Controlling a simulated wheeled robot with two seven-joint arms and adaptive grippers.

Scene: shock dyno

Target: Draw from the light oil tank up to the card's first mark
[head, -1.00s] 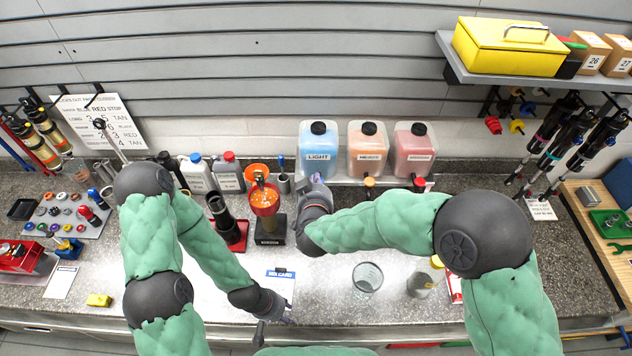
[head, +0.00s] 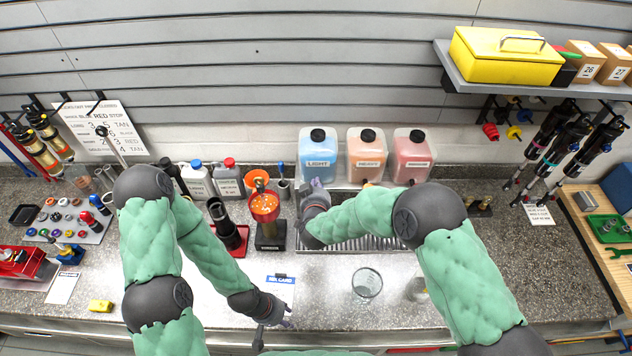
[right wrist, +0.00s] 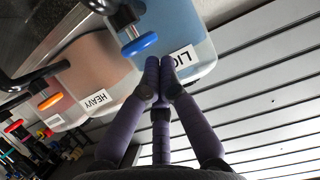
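The light oil tank (head: 318,148) is a clear blue-filled jug with a black cap and a LIGHT label, at the back. Its blue tap lever (right wrist: 140,45) shows in the right wrist view. My right gripper (head: 316,188) is in front of this tank. In the right wrist view its purple fingertips (right wrist: 160,66) are together beside the label, with nothing seen between them. The mix card (head: 280,285) lies on the bench, partly hidden by my left gripper (head: 285,317), whose finger state is unclear. A clear beaker (head: 367,285) stands right of the card and looks empty.
The heavy tank (head: 366,155) and a red tank (head: 411,156) stand right of the light one, above a grated drip tray (head: 360,243). An orange-topped cup (head: 265,205) on a stand and a black cylinder (head: 222,222) are left of my right gripper.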

